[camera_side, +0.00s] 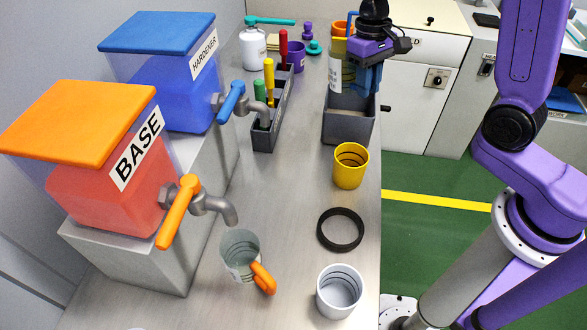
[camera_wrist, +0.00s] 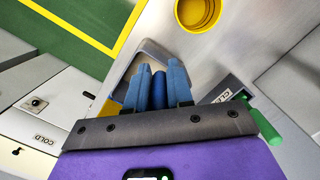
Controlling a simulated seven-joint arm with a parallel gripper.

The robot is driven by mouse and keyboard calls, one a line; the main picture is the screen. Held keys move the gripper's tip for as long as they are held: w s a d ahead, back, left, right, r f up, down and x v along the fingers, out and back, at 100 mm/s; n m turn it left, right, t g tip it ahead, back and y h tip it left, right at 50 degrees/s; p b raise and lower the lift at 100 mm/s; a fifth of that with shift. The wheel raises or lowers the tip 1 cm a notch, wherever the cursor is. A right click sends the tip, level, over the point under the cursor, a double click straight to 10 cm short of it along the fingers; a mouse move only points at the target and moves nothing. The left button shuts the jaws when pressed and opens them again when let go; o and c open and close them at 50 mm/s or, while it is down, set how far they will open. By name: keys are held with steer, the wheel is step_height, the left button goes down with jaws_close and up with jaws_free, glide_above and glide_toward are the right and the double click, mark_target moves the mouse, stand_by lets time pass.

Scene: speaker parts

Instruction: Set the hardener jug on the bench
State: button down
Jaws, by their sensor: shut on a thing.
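My gripper (camera_side: 368,80) points down at the far right of the bench, over the grey open bin (camera_side: 347,128). It is shut on a dark blue handle, which shows between the blue fingers in the wrist view (camera_wrist: 158,90); I take it as the hardener jug's. The bench (camera_side: 285,215) is bare metal around the front middle.
A yellow cup (camera_side: 350,166), black ring (camera_side: 340,229), white cup (camera_side: 339,291) and orange-handled jug (camera_side: 241,254) stand along the bench. HARDENER (camera_side: 165,70) and BASE (camera_side: 100,150) tanks line the left. The bench edge is on the right.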

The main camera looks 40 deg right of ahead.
steer(key=s+a+f, duration=0.1)
steer(key=a+f, duration=0.2)
steer(key=a, duration=0.5)
steer(key=s+a+f+t, duration=0.1)
steer(key=s+a+f, duration=0.15)
steer(key=a, duration=0.55)
steer(key=s+a+f, duration=0.1)
steer(key=a+f, duration=0.2)
steer(key=a, duration=0.5)
steer(key=shift+t, duration=0.3)
steer(key=shift+w+d+f, duration=0.1)
steer(key=shift+f, duration=1.9)
steer(key=shift+w+d+f, duration=0.1)
steer(key=shift+f, duration=1.9)
steer(key=shift+f, duration=0.1)
steer(key=c, duration=1)
jaws_free()
step_height(320, 180, up, 12)
